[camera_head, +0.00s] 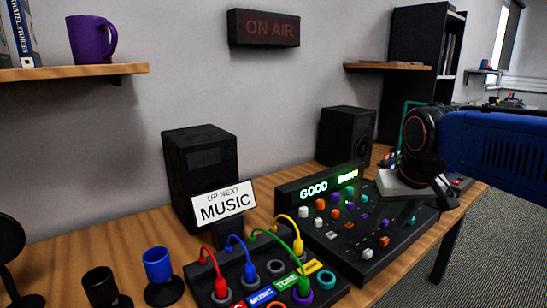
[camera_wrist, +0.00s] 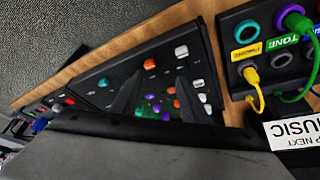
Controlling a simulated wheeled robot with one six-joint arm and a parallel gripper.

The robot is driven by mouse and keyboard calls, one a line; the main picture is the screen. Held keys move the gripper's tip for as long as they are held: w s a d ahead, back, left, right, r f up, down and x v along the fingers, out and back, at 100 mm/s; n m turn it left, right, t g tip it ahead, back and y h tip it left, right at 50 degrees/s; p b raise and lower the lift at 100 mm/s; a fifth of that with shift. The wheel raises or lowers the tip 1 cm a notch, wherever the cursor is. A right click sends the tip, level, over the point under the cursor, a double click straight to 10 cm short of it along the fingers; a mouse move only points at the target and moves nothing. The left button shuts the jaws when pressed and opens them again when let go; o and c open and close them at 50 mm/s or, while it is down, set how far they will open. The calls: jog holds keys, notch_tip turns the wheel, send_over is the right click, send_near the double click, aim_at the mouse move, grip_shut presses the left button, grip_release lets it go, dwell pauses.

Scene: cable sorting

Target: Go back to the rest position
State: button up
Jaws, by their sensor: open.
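My gripper (camera_head: 440,188) is at the right in the head view, over the right part of the mixer, open and empty. In the wrist view its two dark fingers (camera_wrist: 157,92) stand apart above the mixer. The patch box (camera_head: 235,285) stands at the front. A red cable (camera_head: 212,262), a blue cable (camera_head: 240,245), a green cable (camera_head: 285,245) and a yellow cable (camera_head: 293,224) rise from it. The green cable's purple-ringed end (camera_wrist: 291,15) and the yellow cable (camera_wrist: 251,75) also show in the wrist view. My gripper is apart from the cables.
The mixer (camera_head: 350,240) has a lit display reading "GOOD" and many coloured knobs. A "MUSIC" sign (camera_head: 224,205) stands behind the patch box. Two speakers (camera_head: 195,165) (camera_head: 345,135) stand at the back. Black (camera_head: 100,285) and blue (camera_head: 157,265) cups stand at the front left.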

jog(key=s+d+f, duration=0.2)
jog(key=s+f, duration=1.1)
jog(key=s, duration=0.2)
jog(key=shift+s, duration=0.3)
dwell(1.2)
